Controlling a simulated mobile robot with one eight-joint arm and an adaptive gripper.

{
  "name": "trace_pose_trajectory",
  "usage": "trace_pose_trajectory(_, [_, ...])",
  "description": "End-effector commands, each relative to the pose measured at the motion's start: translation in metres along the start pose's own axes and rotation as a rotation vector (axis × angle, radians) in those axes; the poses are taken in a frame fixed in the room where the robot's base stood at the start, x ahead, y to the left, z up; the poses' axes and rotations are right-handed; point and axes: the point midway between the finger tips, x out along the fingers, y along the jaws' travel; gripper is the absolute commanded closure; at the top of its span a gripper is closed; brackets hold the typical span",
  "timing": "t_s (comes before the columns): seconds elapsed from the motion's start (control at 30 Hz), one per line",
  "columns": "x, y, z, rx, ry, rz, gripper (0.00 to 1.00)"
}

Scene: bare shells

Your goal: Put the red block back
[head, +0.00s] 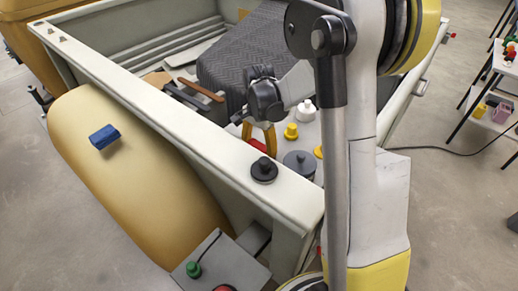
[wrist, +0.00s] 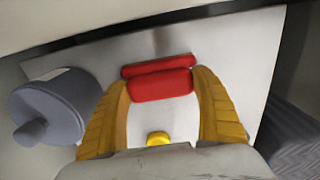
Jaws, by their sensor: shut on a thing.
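The red block (wrist: 158,86) lies between the yellow fingertips of my gripper (wrist: 160,78) in the wrist view. My gripper is shut on it, over a pale flat surface (wrist: 215,45). A second red strip shows just behind the block; I cannot tell whether it is part of the block, a reflection or another thing. In the head view my gripper (head: 259,141) points down inside the open bed, and a little of the red block (head: 257,145) shows by its fingers. Whether the block touches the surface is unclear.
A grey lidded pot (wrist: 60,105) stands close left of my gripper in the wrist view. A white pot (head: 305,111) and a yellow piece (head: 291,131) stand nearby. The bed's pale wall (head: 165,116) carries a black knob (head: 264,170). A dark quilted cover (head: 245,55) lies behind.

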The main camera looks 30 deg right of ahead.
Motion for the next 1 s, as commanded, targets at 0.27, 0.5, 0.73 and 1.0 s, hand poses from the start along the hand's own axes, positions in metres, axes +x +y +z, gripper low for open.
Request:
trace_pose_trajectory(0.27, [0.002, 0.0, 0.0, 0.0, 0.0, 0.0, 0.59])
trace_pose_trajectory(0.5, [0.002, 0.0, 0.0, 0.0, 0.0, 0.0, 0.02])
trace_pose_trajectory(0.73, [-0.001, 0.0, 0.0, 0.0, 0.0, 0.0, 0.02])
trace_pose_trajectory(1.0, [-0.049, 0.0, 0.0, 0.0, 0.0, 0.0, 0.02])
